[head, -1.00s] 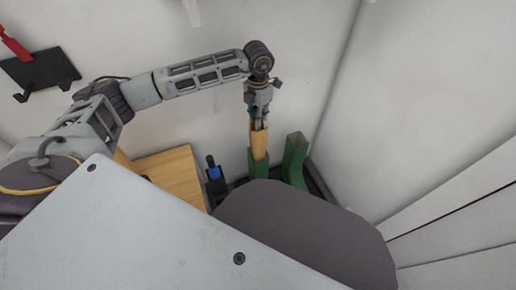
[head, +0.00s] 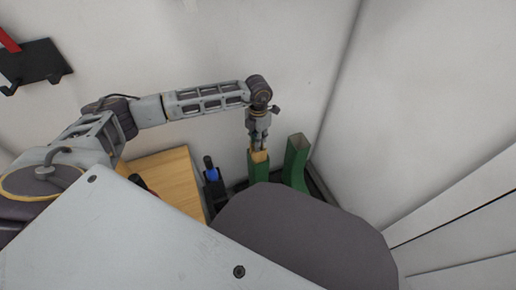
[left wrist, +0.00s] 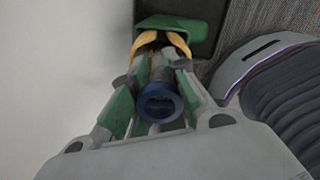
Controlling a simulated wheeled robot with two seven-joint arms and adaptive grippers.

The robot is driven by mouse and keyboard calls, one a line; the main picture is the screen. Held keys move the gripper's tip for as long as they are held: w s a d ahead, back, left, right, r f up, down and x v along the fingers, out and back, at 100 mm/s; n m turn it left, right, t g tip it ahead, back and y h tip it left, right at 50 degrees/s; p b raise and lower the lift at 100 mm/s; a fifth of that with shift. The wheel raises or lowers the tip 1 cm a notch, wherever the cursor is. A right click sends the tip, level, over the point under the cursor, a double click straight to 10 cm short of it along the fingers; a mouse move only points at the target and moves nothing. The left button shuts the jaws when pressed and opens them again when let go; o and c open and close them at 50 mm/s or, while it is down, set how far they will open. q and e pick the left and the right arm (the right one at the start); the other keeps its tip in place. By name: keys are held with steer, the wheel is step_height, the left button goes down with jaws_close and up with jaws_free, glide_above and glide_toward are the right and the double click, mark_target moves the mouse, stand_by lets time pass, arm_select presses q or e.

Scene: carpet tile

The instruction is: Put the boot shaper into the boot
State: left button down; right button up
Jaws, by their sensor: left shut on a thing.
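Two green boots stand upright side by side in the corner: the left boot (head: 258,172) and the right boot (head: 297,160). The orange-yellow boot shaper (head: 260,156) is mostly inside the left boot, with only its top showing above the rim. My left gripper (head: 259,143) is directly above that boot, pointing down and shut on the shaper's upper end. In the left wrist view, the shaper (left wrist: 178,40) shows as two yellow halves within the green boot opening (left wrist: 172,22); its lower part is hidden. My right gripper is not in view.
The boots stand on a dark tray (head: 318,187) against the walls. A light wooden piece (head: 172,180) and a black-and-blue object (head: 212,174) are left of the boots. A dark wall rack (head: 34,65) holds something red. My own body hides the front.

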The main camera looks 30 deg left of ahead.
mark_target(258, 149)
arm_select(q)
step_height(258, 149, down, 6)
steer(key=shift+r+b, duration=0.25)
steer(key=shift+b, duration=0.9)
steer(key=shift+f, duration=0.65)
steer(key=c, duration=1.4)
jaws_free()
steer(key=shift+r, duration=0.1)
